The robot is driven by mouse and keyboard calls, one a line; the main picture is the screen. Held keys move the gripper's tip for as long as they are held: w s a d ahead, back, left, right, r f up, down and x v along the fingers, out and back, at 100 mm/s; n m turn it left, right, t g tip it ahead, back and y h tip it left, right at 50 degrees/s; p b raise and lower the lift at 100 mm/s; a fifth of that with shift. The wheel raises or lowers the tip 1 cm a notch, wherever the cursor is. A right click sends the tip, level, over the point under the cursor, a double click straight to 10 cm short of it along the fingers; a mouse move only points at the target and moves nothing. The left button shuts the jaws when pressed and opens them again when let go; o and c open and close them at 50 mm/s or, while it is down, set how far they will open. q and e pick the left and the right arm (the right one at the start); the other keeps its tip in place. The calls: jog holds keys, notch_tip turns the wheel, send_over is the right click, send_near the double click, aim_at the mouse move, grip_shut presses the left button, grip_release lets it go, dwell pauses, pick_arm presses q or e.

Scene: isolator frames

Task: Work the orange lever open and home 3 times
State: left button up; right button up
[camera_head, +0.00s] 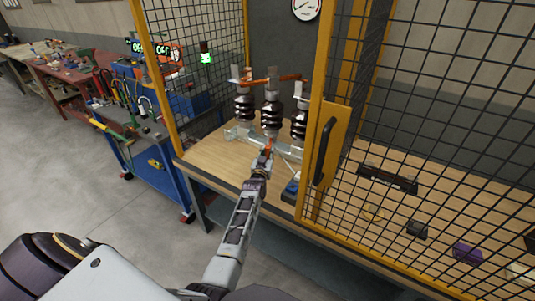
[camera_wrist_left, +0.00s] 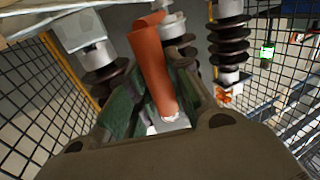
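The orange lever (camera_head: 267,147) is a small orange piece at the front of the switch, low in front of the dark brown ribbed insulators (camera_head: 271,115). My left gripper (camera_head: 264,157) reaches in from the front and is at the lever. In the left wrist view the orange lever (camera_wrist_left: 153,65) runs between the green-padded fingers of my left gripper (camera_wrist_left: 157,85), which look shut on it. An orange bar (camera_head: 270,80) lies across the tops of the insulators. My right gripper is not in view.
Yellow-framed mesh panels (camera_head: 325,150) flank the opening on both sides. A black door handle (camera_head: 325,150) is just right of my arm. A blue object (camera_head: 291,188) lies on the wooden bench (camera_head: 215,160). A tool cart (camera_head: 155,165) stands at left.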

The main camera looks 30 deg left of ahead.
pick_arm(q)
jog(key=o, duration=0.5)
jog(key=shift+c, duration=0.2)
jog(key=v, duration=0.7)
jog(key=shift+s, duration=0.25)
dwell(0.4)
